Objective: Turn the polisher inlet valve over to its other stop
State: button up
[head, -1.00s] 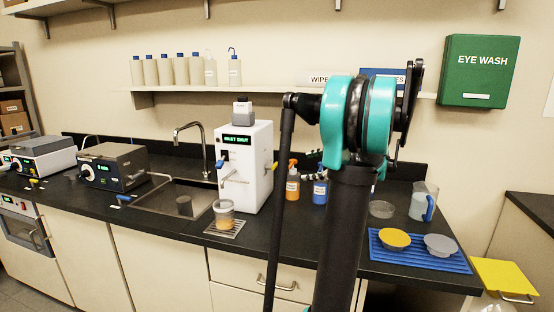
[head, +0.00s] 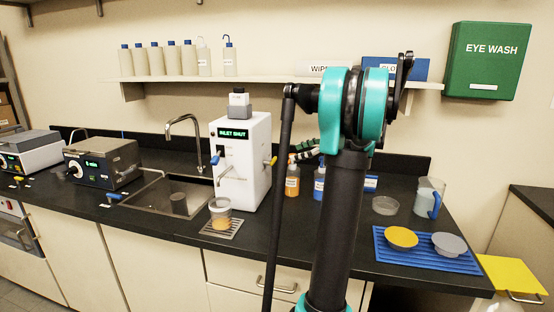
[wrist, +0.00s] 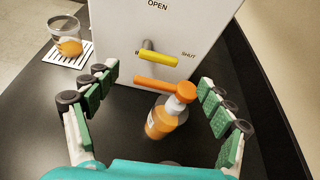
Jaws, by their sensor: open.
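The polisher (head: 254,185) is a white box on the counter, and its display (head: 234,133) reads INLET SHUT. A yellow lever (head: 271,161) sticks out of its right side. In the wrist view this yellow inlet valve lever (wrist: 158,58) lies across the white panel (wrist: 195,25), its free end toward the SHUT label at the right. The OPEN label is above it. My gripper (wrist: 157,84) is open, its green-padded fingers spread to either side, short of the lever and not touching it. In the head view the gripper is partly hidden behind my arm.
An orange spray bottle (wrist: 162,121) stands between my fingers in the wrist view, just below the lever. A blue spray bottle (head: 319,184) stands beside it. A beaker of orange liquid (head: 220,216) sits at the polisher's front. A shelf (head: 270,82) runs above.

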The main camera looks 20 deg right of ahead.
aim_at(273, 159)
jog(key=x, duration=0.9)
jog(key=shift+s, duration=0.1)
jog(key=c, duration=1.1)
jog(key=shift+c, duration=0.2)
